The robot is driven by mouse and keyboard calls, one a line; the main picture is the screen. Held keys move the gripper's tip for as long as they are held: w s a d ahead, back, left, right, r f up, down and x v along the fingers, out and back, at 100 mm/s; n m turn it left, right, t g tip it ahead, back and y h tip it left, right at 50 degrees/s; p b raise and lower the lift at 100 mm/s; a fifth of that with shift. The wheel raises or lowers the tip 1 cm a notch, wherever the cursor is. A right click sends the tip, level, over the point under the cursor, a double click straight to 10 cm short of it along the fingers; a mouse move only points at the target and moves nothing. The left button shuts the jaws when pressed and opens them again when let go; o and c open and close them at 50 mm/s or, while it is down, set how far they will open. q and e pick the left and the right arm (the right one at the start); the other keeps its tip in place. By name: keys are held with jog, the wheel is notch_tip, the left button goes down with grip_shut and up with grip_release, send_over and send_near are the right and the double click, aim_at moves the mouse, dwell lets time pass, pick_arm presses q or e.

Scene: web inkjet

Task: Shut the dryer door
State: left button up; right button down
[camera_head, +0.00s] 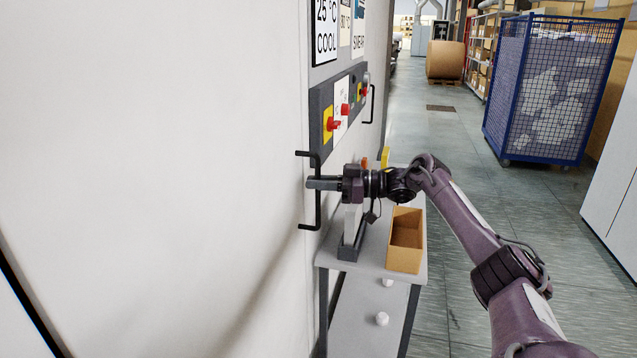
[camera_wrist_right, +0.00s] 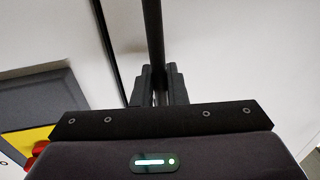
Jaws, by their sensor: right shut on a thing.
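The dryer door (camera_head: 200,150) is a large pale panel filling the left of the head view. A black bar handle (camera_head: 318,213) stands upright near its right edge. My right gripper (camera_head: 311,184) is shut on the handle at about its middle. In the right wrist view the dark bar (camera_wrist_right: 153,40) runs down between the two fingers (camera_wrist_right: 157,88). The seam at the door's edge shows as a dark line (camera_wrist_right: 107,50) in the wrist view. The door's far left side is out of view. My left gripper is not in view.
A control panel (camera_head: 322,92) with red knobs on yellow plates is right of the handle. Below stands a grey cart (camera_head: 375,262) with an open cardboard box (camera_head: 405,262). A blue mesh cage (camera_head: 507,85) stands at the right; the aisle floor (camera_head: 450,130) between is clear.

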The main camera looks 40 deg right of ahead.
jog(key=shift+w+a+f, duration=0.1)
jog(key=shift+a, duration=0.1)
jog(key=c, duration=1.8)
grip_release()
jog(key=shift+o, duration=1.1)
jog(key=shift+w+a, duration=0.2)
jog(key=shift+w, duration=0.15)
jog(key=shift+o, duration=0.2)
jog(key=shift+w+a+f, duration=0.1)
jog(key=shift+w+a, duration=0.05)
jog(key=shift+w, duration=0.15)
jog(key=b+v, duration=0.2)
jog(key=v, duration=0.6)
jog(key=shift+s+d, duration=0.1)
jog(key=shift+d, duration=0.15)
